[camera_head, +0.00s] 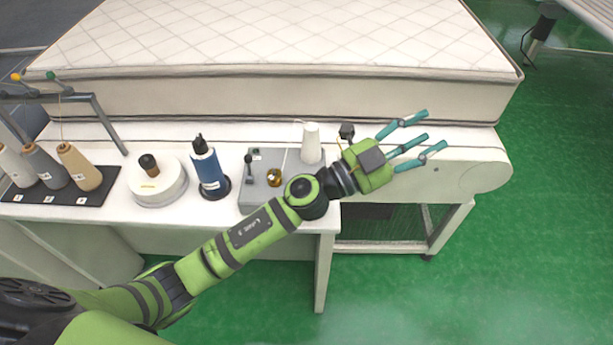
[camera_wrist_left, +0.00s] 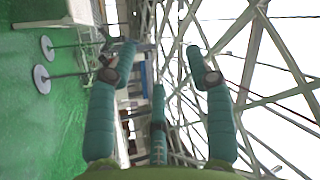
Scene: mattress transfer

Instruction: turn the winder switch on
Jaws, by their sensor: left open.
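A grey box (camera_head: 257,196), which looks like the winder, sits on the white table. A lever with a dark knob (camera_head: 248,160) stands upright at its left side, and a round gold part (camera_head: 274,178) is on its top. Which part is the switch, I cannot tell for sure. My left gripper (camera_head: 420,138) is open and empty, right of the box and above the bed edge of the mattress stand. Its forearm covers the box's right front corner. The left wrist view shows its teal fingers (camera_wrist_left: 158,85) spread with nothing between them. My right gripper is not in view.
A white cone (camera_head: 311,143) stands behind the box, near my wrist. A mattress (camera_head: 290,45) lies behind.

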